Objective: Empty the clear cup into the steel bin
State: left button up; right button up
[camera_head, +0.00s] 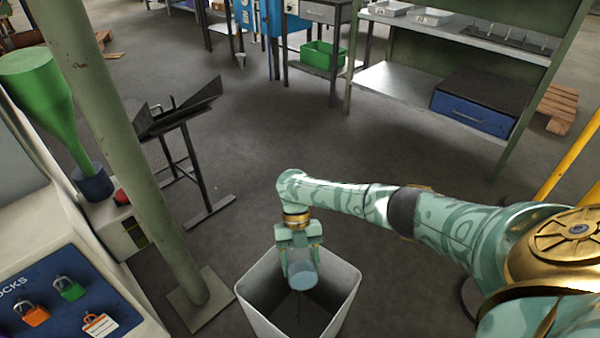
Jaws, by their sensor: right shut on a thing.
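The clear cup (303,276) is a small see-through vessel with a bluish tint. My right gripper (299,262) points down and is shut on the cup, holding it over the mouth of the steel bin. The steel bin (258,318) is a tall, open, light grey square bin at the bottom centre. Its inside looks dark, and I cannot tell what lies at its bottom. I cannot tell how far the cup is tilted or whether anything is in it. My left gripper is not in view.
A green post (130,165) on a square foot stands left of the bin. A black stand (190,150) is behind it. A lock board (60,295) with padlocks is at lower left. A shelf unit (400,85) with a blue drawer box (480,108) stands at the back right. Floor behind the bin is clear.

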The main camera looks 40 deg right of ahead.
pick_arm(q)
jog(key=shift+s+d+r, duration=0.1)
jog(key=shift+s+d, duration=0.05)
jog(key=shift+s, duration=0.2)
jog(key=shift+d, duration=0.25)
pick_arm(e)
jog(key=shift+w+f+b, duration=0.1)
jog(key=shift+b, duration=0.3)
jog(key=shift+w+d+g+y, duration=0.1)
jog(key=shift+g+y, duration=0.2)
jog(key=shift+g, duration=0.1)
jog(key=shift+w+b, duration=0.1)
jog(key=shift+b, duration=0.35)
jog(key=shift+r+g, duration=0.2)
jog(key=shift+g, duration=0.1)
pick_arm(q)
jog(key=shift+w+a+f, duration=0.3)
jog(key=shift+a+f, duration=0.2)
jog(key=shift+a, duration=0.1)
